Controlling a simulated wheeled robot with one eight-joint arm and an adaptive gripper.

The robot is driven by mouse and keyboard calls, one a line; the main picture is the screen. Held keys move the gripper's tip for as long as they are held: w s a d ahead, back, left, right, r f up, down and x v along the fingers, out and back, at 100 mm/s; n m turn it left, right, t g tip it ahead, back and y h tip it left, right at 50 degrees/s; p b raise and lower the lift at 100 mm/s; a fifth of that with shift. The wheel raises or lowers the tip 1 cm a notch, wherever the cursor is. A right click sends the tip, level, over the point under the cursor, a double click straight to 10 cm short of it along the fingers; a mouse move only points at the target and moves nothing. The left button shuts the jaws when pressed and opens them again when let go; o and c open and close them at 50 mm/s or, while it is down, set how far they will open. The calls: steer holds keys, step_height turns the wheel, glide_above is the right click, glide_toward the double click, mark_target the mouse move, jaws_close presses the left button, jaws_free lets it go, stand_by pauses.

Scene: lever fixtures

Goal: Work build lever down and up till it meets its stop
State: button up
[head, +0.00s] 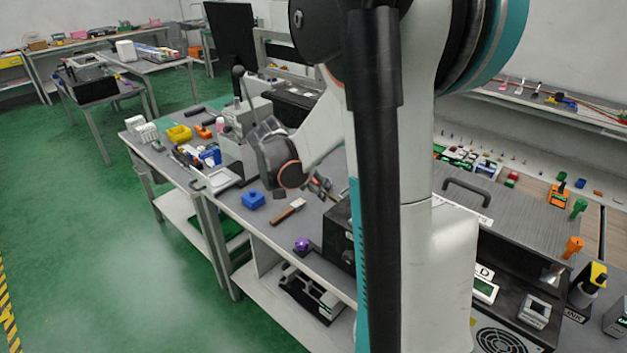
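An upright black-knobbed lever (238,84) stands on a grey and white fixture (243,116) at the far end of the workbench. I cannot read a name on it, so I cannot tell whether it is the build lever. My gripper (262,136) is at the end of my arm beside this fixture, just right of the lever in the picture. Its fingers are hidden or too small to make out, and I cannot tell whether it touches anything.
A yellow-and-black lever (592,282) stands near a "LINK" label at right. Green floor (120,250) is open at left.

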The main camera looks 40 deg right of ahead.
steer(key=shift+r, duration=0.1)
steer(key=p+v, duration=0.3)
steer(key=v, duration=0.2)
steer(key=shift+s+a+r+p, duration=0.1)
steer(key=shift+a+r+p, duration=0.15)
steer(key=shift+r+p, duration=0.1)
steer(key=v, duration=1.2)
steer(key=s+a+f+n+t+y+b, duration=0.2)
steer(key=s+a+f+n+t+y, duration=0.1)
steer(key=s+a+n, duration=0.3)
steer(key=s+a+f+n+t+y+b, duration=0.1)
steer(key=s+a+f+n+t+y, duration=0.2)
steer(key=s+a+n, duration=0.4)
steer(key=a+n, duration=0.4)
steer(key=a, duration=0.4)
steer(key=shift+s+f+t+y+b, duration=0.25)
steer(key=shift+f+t+y+b, duration=0.05)
steer(key=shift+t+y+b, duration=0.1)
